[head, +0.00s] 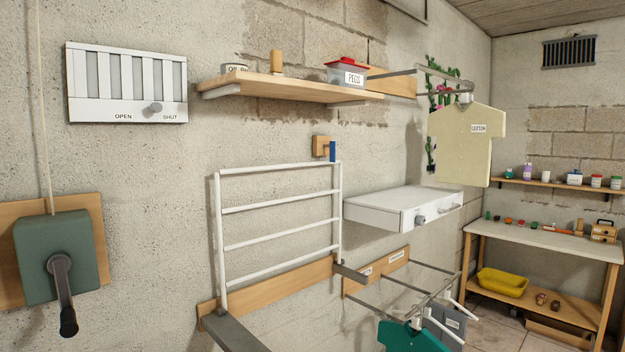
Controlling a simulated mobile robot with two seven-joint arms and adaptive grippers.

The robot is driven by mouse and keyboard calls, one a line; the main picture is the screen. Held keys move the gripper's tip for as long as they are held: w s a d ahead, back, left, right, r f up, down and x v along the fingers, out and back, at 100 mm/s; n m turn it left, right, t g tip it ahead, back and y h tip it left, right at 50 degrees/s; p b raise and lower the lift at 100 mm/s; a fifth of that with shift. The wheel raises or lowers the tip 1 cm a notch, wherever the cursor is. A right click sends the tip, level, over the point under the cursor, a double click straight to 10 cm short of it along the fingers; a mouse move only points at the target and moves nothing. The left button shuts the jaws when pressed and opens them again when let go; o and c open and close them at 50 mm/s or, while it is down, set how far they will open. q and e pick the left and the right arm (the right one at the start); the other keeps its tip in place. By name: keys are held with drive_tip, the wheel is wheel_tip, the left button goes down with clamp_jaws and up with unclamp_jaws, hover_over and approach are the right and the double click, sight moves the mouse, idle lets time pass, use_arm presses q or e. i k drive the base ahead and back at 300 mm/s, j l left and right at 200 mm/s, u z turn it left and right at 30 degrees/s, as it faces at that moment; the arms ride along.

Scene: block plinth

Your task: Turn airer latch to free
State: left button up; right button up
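The white airer (280,206) is a frame of several bars that stands upright, folded against the block wall above a wooden rail (290,279). At its top right corner is the latch, a small wooden block (319,145) with a blue tab (333,151). The blue tab points down, upright in front of or beside the top bar; I cannot tell which. Neither of my grippers is in view.
A wooden shelf (285,88) with a pegs tub (346,72) juts out above the latch. A white box (405,207) sticks out to the right. A green crank box (57,258) is at left. Rails with a hanging teal garment (412,337) stand out lower right.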

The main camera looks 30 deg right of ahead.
sight(332, 146)
drive_tip(key=i+l+z, duration=0.1)
drive_tip(key=l, duration=0.3)
drive_tip(key=i+l, duration=0.15)
drive_tip(key=l, duration=0.25)
drive_tip(key=i+l+z, duration=0.15)
drive_tip(key=l, duration=0.2)
drive_tip(key=i+l+z, duration=0.1)
drive_tip(key=l, duration=0.3)
drive_tip(key=i+l, duration=0.25)
drive_tip(key=l+z, duration=0.05)
drive_tip(key=l, duration=0.05)
